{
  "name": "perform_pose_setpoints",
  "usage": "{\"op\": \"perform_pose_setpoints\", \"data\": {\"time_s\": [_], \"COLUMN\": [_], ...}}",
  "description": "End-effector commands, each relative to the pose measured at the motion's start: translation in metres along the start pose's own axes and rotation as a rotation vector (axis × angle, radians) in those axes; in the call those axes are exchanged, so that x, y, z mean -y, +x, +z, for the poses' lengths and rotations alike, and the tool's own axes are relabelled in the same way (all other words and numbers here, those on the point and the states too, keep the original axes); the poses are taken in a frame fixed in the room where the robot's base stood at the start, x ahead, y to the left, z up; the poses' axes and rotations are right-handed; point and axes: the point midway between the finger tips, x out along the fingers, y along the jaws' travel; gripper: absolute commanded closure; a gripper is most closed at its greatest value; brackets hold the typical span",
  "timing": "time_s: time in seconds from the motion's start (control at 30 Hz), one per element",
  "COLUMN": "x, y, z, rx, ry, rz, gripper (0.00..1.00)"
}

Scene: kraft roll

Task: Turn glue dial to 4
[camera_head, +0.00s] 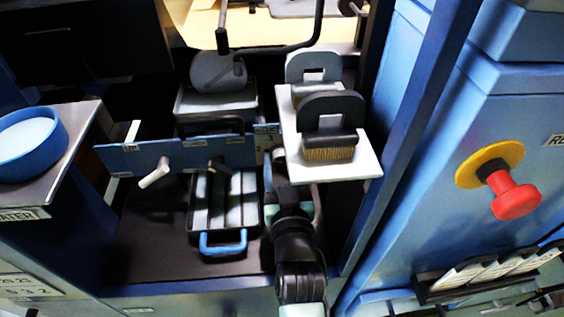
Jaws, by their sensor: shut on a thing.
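The glue dial's plate (264,136) is at the right end of a blue panel (125,155), left of the white shelf. Small numerals show on it; I make out a 2 and a 3, and the rest are hidden or too small. My gripper (273,158) reaches up from the bottom of the view to this plate and is shut on the glue dial's knob. The knob is mostly hidden behind my gripper, so I cannot tell which number it points to.
A white shelf (368,170) with a dark-handled brush (330,125) stands close right of my gripper. A pale lever (155,173) and a dark one (219,167) stick out from the panel. A blue-handled tray (223,244) lies below. A red knob (515,200) is far right.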

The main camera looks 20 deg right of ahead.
Motion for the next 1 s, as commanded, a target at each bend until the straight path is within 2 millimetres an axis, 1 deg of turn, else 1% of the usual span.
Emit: {"op": "perform_pose_setpoints", "data": {"time_s": [0.17,0.37,0.57,1.0], "x": [0.0000,0.0001,0.0002,0.0002], "y": [-0.0002,-0.0003,-0.0003,-0.0004], "z": [-0.0002,-0.0007,-0.0013,-0.0006], "rx": [0.001,0.003,0.004,0.004], "ry": [0.018,0.101,0.254,0.672], "rz": [0.000,0.000,0.000,0.001], "gripper": [1.00,1.00,1.00,1.00]}}
